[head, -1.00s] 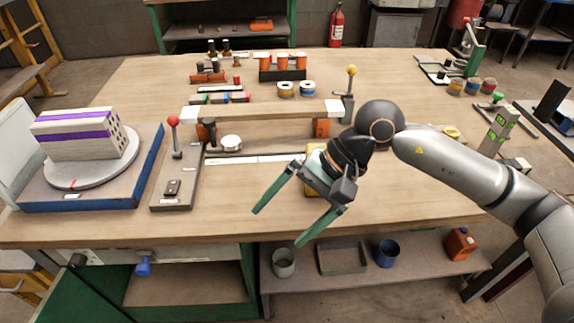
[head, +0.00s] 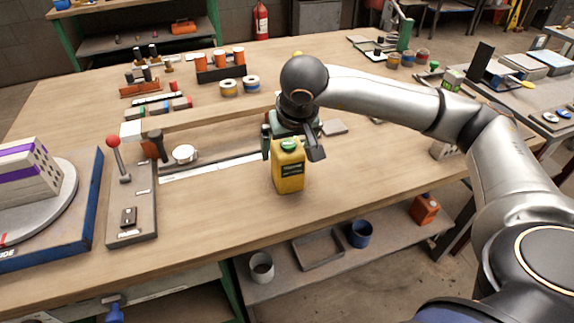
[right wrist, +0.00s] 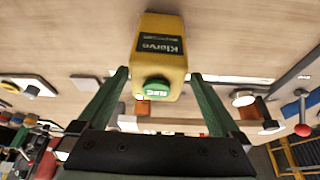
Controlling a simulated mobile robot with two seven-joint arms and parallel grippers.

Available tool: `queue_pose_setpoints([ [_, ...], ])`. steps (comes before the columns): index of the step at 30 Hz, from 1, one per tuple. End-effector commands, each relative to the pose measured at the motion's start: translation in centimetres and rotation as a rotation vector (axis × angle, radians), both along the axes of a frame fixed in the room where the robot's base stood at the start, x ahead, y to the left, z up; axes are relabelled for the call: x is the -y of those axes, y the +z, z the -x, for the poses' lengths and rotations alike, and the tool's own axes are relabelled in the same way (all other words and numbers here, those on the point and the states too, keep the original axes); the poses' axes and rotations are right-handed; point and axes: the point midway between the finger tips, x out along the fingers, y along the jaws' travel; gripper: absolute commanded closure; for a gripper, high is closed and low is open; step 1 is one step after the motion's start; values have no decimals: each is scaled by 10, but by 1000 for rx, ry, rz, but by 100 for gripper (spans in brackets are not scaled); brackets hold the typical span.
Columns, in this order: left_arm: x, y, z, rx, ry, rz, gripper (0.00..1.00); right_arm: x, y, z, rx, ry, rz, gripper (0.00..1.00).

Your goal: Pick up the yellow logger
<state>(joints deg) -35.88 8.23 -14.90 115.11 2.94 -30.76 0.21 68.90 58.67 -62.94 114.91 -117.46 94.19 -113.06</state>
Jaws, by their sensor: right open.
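The yellow logger (head: 289,178) stands upright on the wooden bench near its front edge, with a green cap on top and a dark label on its front. My right gripper (head: 290,149) is open around the logger's upper part, one finger on each side. In the right wrist view the logger (right wrist: 160,45) lies between and beyond the fingertips of the gripper (right wrist: 160,76), its green cap towards the palm. Small gaps show beside it, and I see no grip on it. My left gripper is not in view.
A lever panel (head: 133,205) and a turntable stand (head: 88,220) are on the left. A long rail fixture runs behind the logger (head: 215,163). Spools (head: 229,88) stand farther back. Bare bench lies right of the logger. A shelf below the front edge holds a blue cup (head: 360,234).

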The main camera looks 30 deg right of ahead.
Motion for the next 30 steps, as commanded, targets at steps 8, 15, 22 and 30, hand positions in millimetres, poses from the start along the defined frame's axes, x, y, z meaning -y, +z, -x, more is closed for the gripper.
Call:
queue_pose_setpoints([
  [8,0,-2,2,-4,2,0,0,7,-30,-9,-4,0,0,0],
  [15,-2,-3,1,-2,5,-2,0,10,-52,-18,0,1,-2,0],
  [22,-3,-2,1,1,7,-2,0,10,-52,-18,1,1,-2,1],
  [30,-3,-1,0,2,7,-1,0,10,-51,-18,1,1,-2,31],
])
